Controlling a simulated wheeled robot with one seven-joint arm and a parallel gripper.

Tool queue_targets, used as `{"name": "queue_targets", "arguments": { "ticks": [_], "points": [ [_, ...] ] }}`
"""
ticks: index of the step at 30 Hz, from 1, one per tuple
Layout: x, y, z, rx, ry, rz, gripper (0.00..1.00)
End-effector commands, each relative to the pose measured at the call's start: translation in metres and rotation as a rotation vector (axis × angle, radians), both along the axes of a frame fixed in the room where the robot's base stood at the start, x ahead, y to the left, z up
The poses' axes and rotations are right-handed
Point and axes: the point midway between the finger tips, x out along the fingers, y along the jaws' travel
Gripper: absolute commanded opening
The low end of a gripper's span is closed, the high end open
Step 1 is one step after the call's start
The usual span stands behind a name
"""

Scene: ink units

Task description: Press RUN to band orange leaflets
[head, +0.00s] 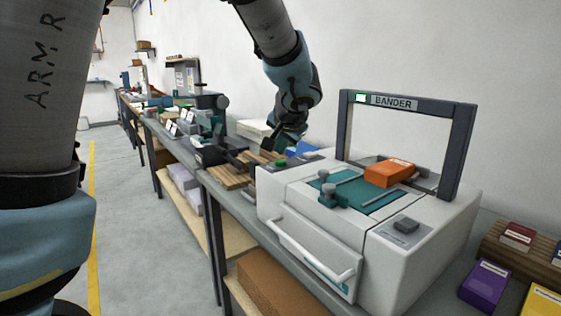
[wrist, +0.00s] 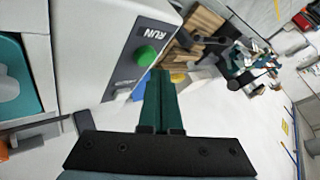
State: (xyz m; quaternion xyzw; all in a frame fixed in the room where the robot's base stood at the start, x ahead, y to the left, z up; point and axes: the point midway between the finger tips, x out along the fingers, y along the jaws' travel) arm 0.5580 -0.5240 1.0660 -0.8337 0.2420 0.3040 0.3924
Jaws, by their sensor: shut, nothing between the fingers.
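The white bander (head: 330,200) stands on the bench, with a dark arch labelled BANDER (head: 393,102) and a lit green lamp on it. A stack of orange leaflets (head: 390,172) lies on its teal bed under the arch. I cannot make out a band on it. The round green RUN button (wrist: 146,55) is on a grey panel in the wrist view; it also shows small in the head view (head: 281,163). My gripper (wrist: 160,75) is shut and empty, its fingertips close beside the button. I cannot tell whether they touch it.
A wooden slatted board (head: 232,174) lies left of the bander. Purple (head: 485,285) and yellow (head: 541,304) packs lie at the right. More equipment stands farther along the bench. The floor aisle (head: 140,230) at left is clear.

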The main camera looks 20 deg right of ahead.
Motion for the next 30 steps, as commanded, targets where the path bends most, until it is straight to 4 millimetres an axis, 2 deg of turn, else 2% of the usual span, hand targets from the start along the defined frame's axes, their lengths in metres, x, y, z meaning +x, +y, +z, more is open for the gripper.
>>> {"name": "queue_targets", "arguments": {
  "ticks": [21, 30],
  "points": [
    [0.0, 0.0, -0.0002, 0.0, 0.0, 0.0, 0.0],
    [0.0, -0.0004, -0.0078, -0.001, -0.001, -0.001, 0.0]
  ]
}}
